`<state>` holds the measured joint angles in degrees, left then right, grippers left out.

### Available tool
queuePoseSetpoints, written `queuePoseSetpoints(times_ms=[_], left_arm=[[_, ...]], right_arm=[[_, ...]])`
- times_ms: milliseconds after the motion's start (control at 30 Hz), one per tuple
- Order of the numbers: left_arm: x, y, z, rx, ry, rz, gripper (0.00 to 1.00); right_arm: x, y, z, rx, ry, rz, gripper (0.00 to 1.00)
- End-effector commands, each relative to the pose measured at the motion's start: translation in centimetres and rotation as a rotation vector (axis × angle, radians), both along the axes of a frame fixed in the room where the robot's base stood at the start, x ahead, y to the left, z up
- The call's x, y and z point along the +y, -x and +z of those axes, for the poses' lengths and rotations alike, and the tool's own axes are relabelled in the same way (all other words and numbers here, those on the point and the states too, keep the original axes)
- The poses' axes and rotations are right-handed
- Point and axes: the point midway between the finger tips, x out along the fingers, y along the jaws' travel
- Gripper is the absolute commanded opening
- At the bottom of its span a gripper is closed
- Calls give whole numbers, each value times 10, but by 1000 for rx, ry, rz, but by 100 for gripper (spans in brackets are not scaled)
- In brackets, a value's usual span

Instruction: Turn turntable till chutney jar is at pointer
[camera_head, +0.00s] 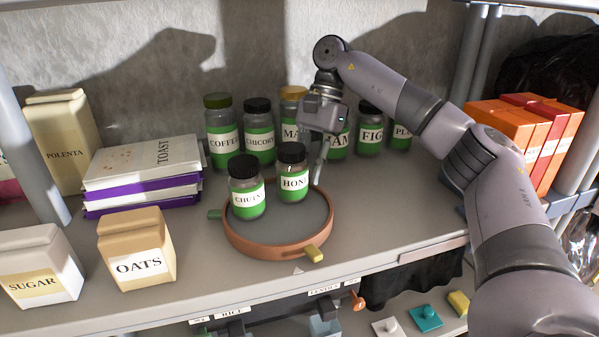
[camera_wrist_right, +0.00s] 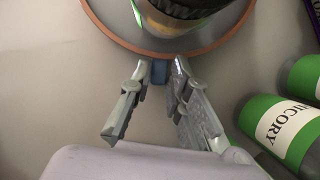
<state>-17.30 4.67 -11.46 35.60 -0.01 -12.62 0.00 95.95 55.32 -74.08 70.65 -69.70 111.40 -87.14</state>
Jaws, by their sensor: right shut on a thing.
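The turntable (camera_head: 265,240) is a round tray with an orange-brown rim on the shelf. It has a green knob (camera_head: 215,214) at its left and a yellow knob (camera_head: 314,253) at its front right. The chutney jar (camera_head: 247,190), dark-lidded with a green label, stands on its left part; the honey jar (camera_head: 293,175) stands to its right. A small pale triangle, the pointer (camera_head: 298,271), is on the shelf in front, left of the yellow knob. My right gripper (camera_head: 318,182) is shut on a blue knob (camera_wrist_right: 160,72) at the turntable's back rim. My left gripper is out of view.
Several jars, including coffee (camera_head: 222,130) and chicory (camera_head: 259,135), stand behind the turntable, close to my right gripper. An oats box (camera_head: 136,250), sugar box (camera_head: 40,265) and book stack (camera_head: 145,170) are at left. Orange boxes (camera_head: 520,130) stand right. The shelf right of the turntable is clear.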

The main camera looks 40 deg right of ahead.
Motion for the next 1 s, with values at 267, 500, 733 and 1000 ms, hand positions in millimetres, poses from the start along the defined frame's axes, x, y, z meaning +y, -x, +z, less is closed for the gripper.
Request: queuePoseSetpoints(times_ms=[267, 500, 733, 1000], left_arm=[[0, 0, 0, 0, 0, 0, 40], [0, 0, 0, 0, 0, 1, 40], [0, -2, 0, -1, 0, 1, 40], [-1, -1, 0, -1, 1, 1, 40]], right_arm=[[1, -1, 2, -7, -5, -6, 18], [1, -1, 1, -4, -2, -3, 34], [0, 0, 0, -1, -1, -2, 35], [-5, -4, 17, -4, -1, -4, 35]])
